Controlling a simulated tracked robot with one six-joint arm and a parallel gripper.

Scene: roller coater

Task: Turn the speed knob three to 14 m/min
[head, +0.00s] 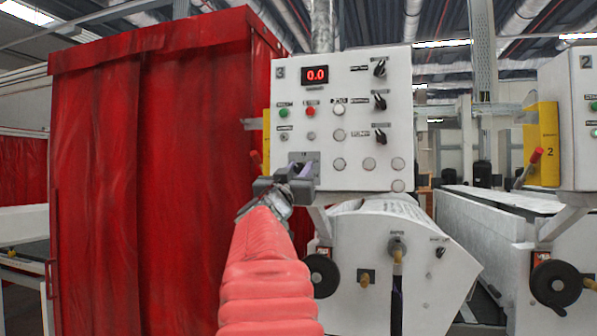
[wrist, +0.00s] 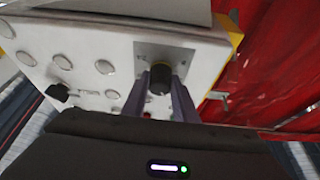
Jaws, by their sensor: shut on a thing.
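The control panel marked 3 (head: 345,110) is a white box with a red display (head: 316,75) reading 0.0. At its lower left is a grey plate (head: 312,157); my gripper (head: 302,170) is in front of it and hides the knob in the head view. In the wrist view the dark speed knob (wrist: 159,77) stands out from the grey plate (wrist: 182,56). My gripper's two purple-grey fingers (wrist: 159,92) are shut on it, one on each side.
Three black rotary switches (head: 380,102) line the panel's right side, with several buttons and lamps to their left. A red curtain (head: 150,150) hangs close on the left. A white roller housing (head: 400,250) with a black handwheel (head: 322,275) is below. Panel 2 (head: 585,120) stands at right.

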